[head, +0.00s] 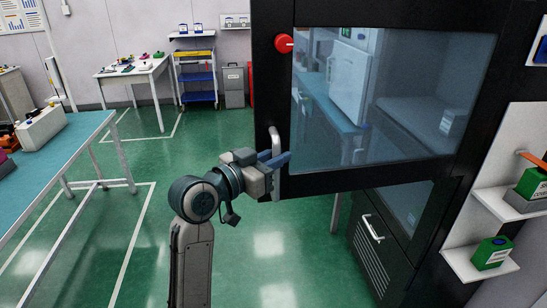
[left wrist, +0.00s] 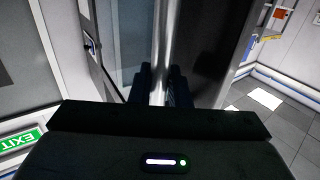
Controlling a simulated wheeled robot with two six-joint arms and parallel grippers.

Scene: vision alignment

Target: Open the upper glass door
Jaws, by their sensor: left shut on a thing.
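The upper glass door (head: 400,85) has a wide black frame and fills the upper right of the head view. Its left edge juts out past the lower cabinet, so it appears swung partly open. Its upright metal handle (head: 275,145) is on the left side of the frame. My left gripper (head: 276,161) is shut on the lower part of this handle. In the left wrist view, the bar (left wrist: 161,55) runs between the dark fingertips (left wrist: 165,85). My right gripper is not in view.
A lower cabinet door (head: 372,245) with its own handle (head: 372,228) is below. A red knob (head: 284,43) is on the black frame. Shelves with green boxes (head: 492,252) are at right. A blue-topped table (head: 60,160) stands at left, with open green floor between.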

